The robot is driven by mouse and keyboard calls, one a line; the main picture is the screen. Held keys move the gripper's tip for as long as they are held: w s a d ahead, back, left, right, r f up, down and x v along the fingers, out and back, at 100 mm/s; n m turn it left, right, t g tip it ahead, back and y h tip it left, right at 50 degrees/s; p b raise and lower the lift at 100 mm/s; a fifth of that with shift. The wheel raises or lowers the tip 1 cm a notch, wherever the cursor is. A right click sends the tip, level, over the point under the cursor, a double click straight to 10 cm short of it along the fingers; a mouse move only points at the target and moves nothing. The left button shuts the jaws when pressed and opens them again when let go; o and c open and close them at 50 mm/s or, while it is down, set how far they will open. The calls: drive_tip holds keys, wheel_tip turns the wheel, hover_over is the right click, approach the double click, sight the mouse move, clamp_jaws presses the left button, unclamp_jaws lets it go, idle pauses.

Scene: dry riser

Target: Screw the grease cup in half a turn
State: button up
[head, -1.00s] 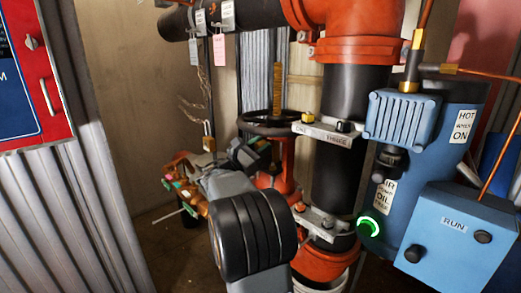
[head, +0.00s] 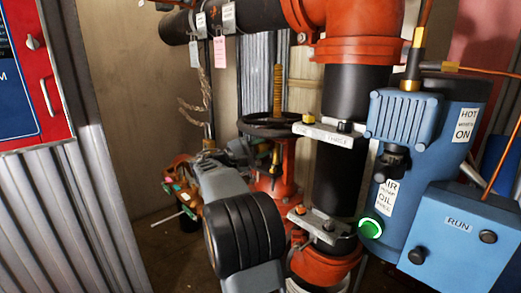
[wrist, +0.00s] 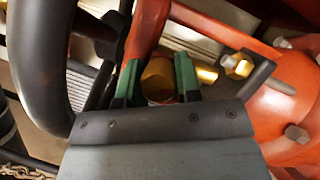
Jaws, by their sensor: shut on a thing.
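The grease cup (wrist: 158,76) is a round brass piece in the wrist view, between the two green fingers of my gripper (wrist: 157,80). My gripper is shut on it; the green pads are at its left and right sides. Its lower part is hidden by the gripper body, and its thread is not visible. In the head view my gripper (head: 252,150) is at the red valve below the handwheel (head: 275,124), mostly hidden by my wrist; I cannot make out the cup there.
The handwheel rim (wrist: 35,60) runs close at left in the wrist view. A brass nut (wrist: 237,66) and a red flange (wrist: 285,105) are at right. A black pipe (head: 343,180) and a blue compressor (head: 430,130) stand right of my arm.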

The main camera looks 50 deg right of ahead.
drive_tip(key=shift+m, duration=0.4)
drive_tip(key=o, duration=0.9)
drive_tip(key=p+v, duration=0.3)
drive_tip(key=v, duration=1)
drive_tip(key=shift+w+a+p, duration=0.2)
drive_tip(key=shift+a+p, duration=0.1)
drive_tip(key=shift+a, duration=0.05)
